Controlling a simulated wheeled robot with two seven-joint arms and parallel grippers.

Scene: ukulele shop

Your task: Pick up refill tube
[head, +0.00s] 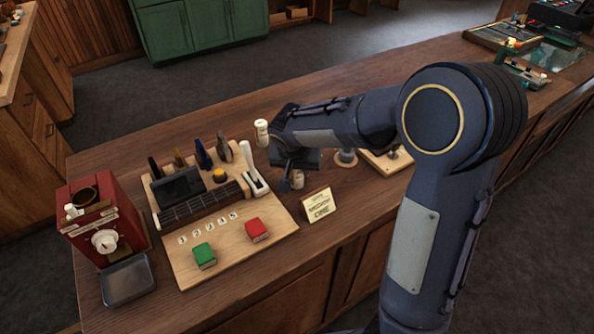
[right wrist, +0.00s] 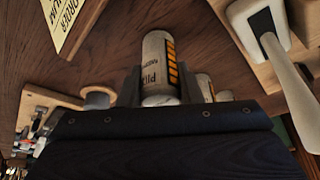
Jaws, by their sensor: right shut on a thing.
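The refill tube (right wrist: 160,62) is a pale cylinder with an orange and black label. In the right wrist view it sits between the two fingers of my right gripper (right wrist: 159,92), which is shut on it. In the head view the tube (head: 298,179) shows just beyond my right gripper (head: 290,182), low over the counter; I cannot tell whether it touches the wood. A second pale cylinder (head: 262,132) stands farther back on the counter, left of my right wrist. My left gripper is not in view.
A wooden board with a white lever (head: 252,170), green block (head: 204,255) and red block (head: 257,230) lies left of the gripper. A card sign (head: 317,205) stands close in front. A red machine (head: 97,222) and metal tray (head: 128,280) are far left.

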